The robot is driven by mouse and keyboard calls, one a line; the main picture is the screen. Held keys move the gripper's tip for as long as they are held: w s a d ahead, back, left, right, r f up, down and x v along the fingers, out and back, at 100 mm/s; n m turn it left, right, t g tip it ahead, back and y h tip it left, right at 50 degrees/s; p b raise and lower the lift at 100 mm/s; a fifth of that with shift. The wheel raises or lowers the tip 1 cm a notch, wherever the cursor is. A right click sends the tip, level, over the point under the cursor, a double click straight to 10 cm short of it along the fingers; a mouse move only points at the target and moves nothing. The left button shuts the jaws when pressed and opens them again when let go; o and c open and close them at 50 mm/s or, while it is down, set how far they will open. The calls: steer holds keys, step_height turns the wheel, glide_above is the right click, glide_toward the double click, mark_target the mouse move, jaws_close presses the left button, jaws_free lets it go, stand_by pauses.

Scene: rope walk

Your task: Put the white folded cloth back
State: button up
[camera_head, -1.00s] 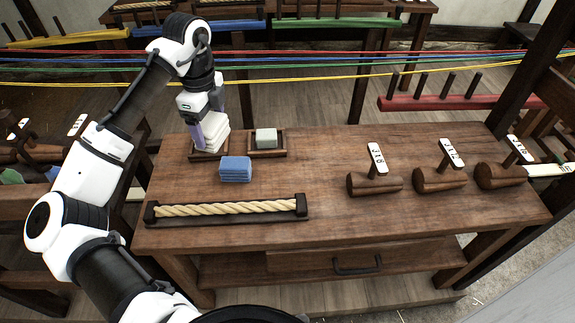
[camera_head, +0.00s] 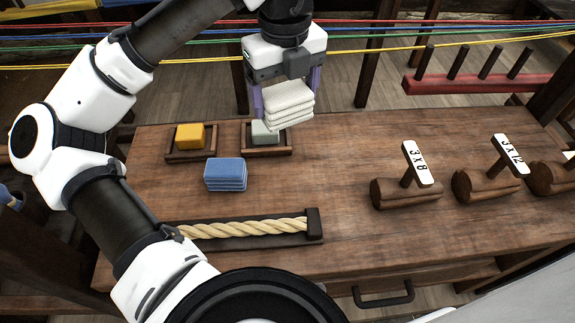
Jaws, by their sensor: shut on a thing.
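The white folded cloth (camera_head: 289,104) is a stack of several layers. My gripper (camera_head: 286,95) is shut on it, one purple finger on each side, and holds it in the air over the back of the bench. Just below and left of it is a small wooden tray (camera_head: 266,151) with a grey-green block (camera_head: 264,134), partly hidden by the cloth and a finger. Left of that, another small wooden tray (camera_head: 191,157) holds a yellow block (camera_head: 190,136). A blue folded cloth (camera_head: 225,174) lies on the bench in front of the trays.
A rope piece (camera_head: 245,228) lies in a dark holder at the bench's front. Wooden tools with labels "3 x 8" (camera_head: 405,192) and "3 x 12" (camera_head: 488,184) stand right. Coloured lines (camera_head: 400,42) stretch behind the bench. The bench top (camera_head: 335,170) is clear in the middle.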

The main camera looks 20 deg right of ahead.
step_height(320, 180, down, 18)
steer(key=shift+f+b, duration=0.25)
steer(key=shift+b, duration=0.1)
steer(key=shift+f, duration=0.1)
steer(key=o, duration=0.5)
steer(key=shift+f, duration=0.1)
steer(key=o, duration=0.4)
steer(key=shift+o, duration=0.2)
step_height(320, 180, up, 12)
steer(key=shift+r, duration=0.25)
